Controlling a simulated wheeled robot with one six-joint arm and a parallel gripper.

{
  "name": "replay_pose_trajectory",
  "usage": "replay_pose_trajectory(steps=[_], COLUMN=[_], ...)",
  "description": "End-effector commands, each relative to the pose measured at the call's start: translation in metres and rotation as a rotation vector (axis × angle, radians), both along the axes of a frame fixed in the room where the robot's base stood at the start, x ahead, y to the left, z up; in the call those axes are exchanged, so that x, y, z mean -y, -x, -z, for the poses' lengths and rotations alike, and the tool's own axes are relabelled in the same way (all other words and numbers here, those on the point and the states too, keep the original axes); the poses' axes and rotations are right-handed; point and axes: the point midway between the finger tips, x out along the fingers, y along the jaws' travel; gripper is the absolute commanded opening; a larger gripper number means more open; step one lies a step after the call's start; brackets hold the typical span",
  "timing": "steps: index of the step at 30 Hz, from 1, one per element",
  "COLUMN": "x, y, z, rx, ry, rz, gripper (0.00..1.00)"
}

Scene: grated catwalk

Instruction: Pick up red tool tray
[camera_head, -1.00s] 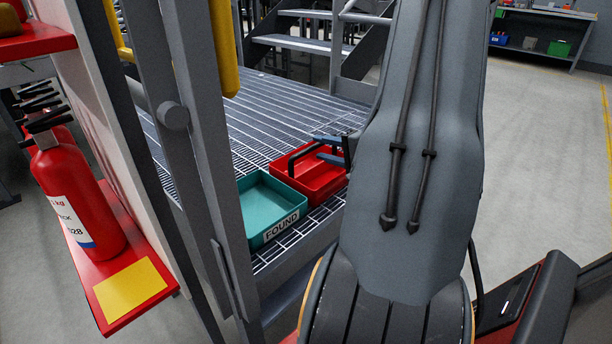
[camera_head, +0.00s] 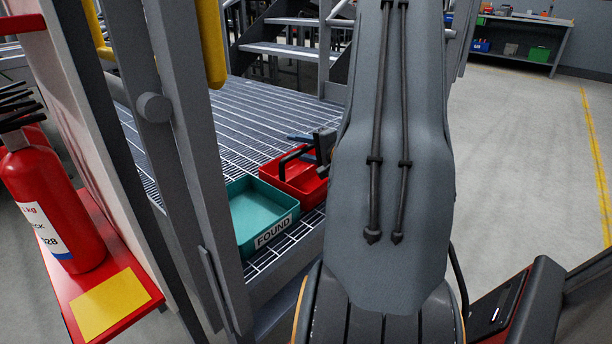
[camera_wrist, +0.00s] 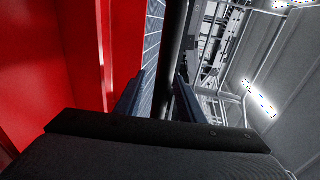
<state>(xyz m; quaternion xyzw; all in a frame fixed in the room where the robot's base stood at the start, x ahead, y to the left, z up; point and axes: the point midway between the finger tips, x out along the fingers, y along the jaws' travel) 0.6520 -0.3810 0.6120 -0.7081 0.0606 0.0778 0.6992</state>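The red tool tray (camera_head: 300,180) sits on the grated catwalk in the head view, with a black bar handle (camera_head: 284,160) standing over it. My arm hides its right side. My gripper (camera_head: 312,146) is at the handle, mostly hidden behind my arm, with a blue finger showing. In the wrist view, the red tray (camera_wrist: 45,70) fills the left side. The two fingers of my gripper (camera_wrist: 158,95) stand apart with the dark handle bar (camera_wrist: 172,60) between them. A gap shows between the left finger and the bar; contact at the right finger is unclear.
A teal tray (camera_head: 258,207) labelled FOUND sits right beside the red tray, nearer me. A grey post (camera_head: 185,130) and yellow rail (camera_head: 210,45) stand at left. A fire extinguisher (camera_head: 48,200) stands on a red shelf (camera_head: 135,262). Open floor (camera_head: 520,160) lies right.

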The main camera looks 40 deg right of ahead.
Motion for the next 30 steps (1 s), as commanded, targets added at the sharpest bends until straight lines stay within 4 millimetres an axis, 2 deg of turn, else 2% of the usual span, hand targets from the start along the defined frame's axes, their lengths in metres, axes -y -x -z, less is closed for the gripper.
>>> replay_pose_trajectory(steps=[1,7,8,30], x=[0.0000,0.0002,0.0003,0.0007], y=[0.0003,0.0006,0.0006,0.0009], z=[-0.0003,-0.0002,-0.0002,-0.0001], rx=[0.000,0.000,0.000,0.000], ry=[0.000,0.000,0.000,0.000], rz=[0.000,0.000,0.000,0.001], gripper=[0.36,0.02,0.00,0.00])
